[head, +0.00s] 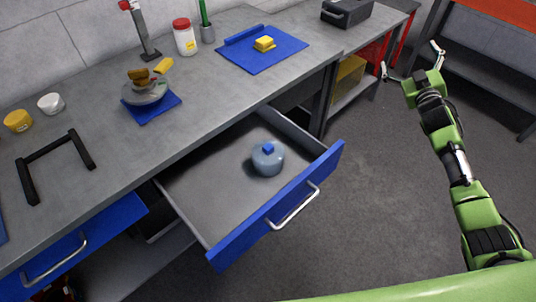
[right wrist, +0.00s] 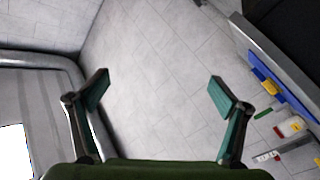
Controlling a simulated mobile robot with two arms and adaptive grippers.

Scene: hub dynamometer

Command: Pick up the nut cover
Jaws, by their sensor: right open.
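A round grey-blue piece with a small blue block on top (head: 267,158) sits in the open drawer (head: 200,203); it may be the nut cover, but I cannot tell for certain. Another candidate is a yellow piece (head: 264,44) on a blue mat (head: 285,52) on the bench. My right gripper (head: 412,60) is open and empty, over the floor to the right of the bench, well apart from both. Its spread fingers also show in the right wrist view (right wrist: 160,88) with nothing between them. My left gripper is not in view.
The grey bench (head: 215,85) carries a grey disc with yellow-brown parts (head: 148,92), a red-lidded jar (head: 184,37), a black frame (head: 56,165), a white cup (head: 50,103) and a yellow cup (head: 18,121). The open drawer juts over the floor. Floor to its right is clear.

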